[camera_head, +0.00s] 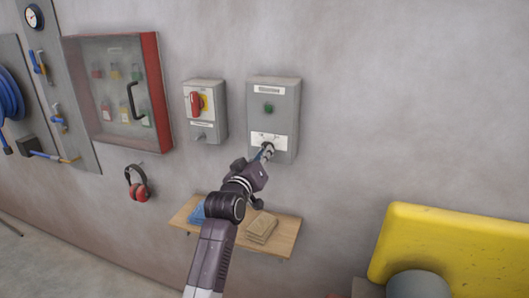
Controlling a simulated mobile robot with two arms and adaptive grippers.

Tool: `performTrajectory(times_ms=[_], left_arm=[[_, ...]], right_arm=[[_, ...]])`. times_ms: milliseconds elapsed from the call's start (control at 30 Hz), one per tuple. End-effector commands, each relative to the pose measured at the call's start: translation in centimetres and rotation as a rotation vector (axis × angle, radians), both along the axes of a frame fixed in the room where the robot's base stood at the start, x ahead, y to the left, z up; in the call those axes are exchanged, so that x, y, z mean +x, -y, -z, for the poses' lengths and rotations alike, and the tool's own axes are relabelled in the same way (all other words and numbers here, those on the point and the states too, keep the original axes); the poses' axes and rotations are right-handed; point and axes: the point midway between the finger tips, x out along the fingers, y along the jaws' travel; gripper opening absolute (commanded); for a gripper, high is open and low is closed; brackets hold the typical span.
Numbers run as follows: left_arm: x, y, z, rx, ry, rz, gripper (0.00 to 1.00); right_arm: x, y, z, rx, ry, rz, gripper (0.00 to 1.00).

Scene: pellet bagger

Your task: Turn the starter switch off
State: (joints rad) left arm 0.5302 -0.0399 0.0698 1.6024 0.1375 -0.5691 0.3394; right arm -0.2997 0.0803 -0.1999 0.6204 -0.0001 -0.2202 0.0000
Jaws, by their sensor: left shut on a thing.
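The grey starter box (286,110) is fixed to the wall near the middle. It has a label at the top, a green button (268,108) and a white plate (280,141) at its lower part. My left gripper (266,152) reaches up to this plate and is shut on the starter switch there. The fingers cover most of the switch, so I cannot tell which way it points. My right gripper is not in view.
A smaller grey box (214,112) with a red handle (195,103) hangs just left. A wooden shelf (285,236) with folded cloths (261,227) is below. A red-edged cabinet (155,90), ear defenders (138,186) and a yellow guard (450,245) are further off.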

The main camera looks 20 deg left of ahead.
Motion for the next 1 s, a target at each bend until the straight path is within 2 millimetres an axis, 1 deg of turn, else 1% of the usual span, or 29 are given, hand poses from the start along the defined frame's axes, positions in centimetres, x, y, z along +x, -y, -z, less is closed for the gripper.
performTrajectory(times_ms=[467, 500, 633, 833, 900, 1000], left_arm=[[0.01, 0.03, -0.03, -0.017, 0.001, 0.000, 0.00], [0.01, 0.03, -0.04, -0.017, 0.001, 0.000, 0.12], [0.01, 0.02, -0.04, -0.015, 0.001, 0.000, 0.27], [0.01, 0.02, -0.03, -0.014, 0.001, 0.000, 0.27], [-0.03, 0.01, -0.03, -0.014, 0.001, 0.000, 0.27], [-0.37, 0.00, 0.03, -0.014, 0.000, 0.000, 0.27]], right_arm=[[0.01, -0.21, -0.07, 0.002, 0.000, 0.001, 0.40], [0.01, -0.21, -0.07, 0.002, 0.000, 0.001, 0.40], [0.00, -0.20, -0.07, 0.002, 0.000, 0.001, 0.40], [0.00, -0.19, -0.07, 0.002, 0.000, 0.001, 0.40], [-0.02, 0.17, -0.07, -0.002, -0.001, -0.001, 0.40], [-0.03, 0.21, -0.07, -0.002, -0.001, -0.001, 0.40]])
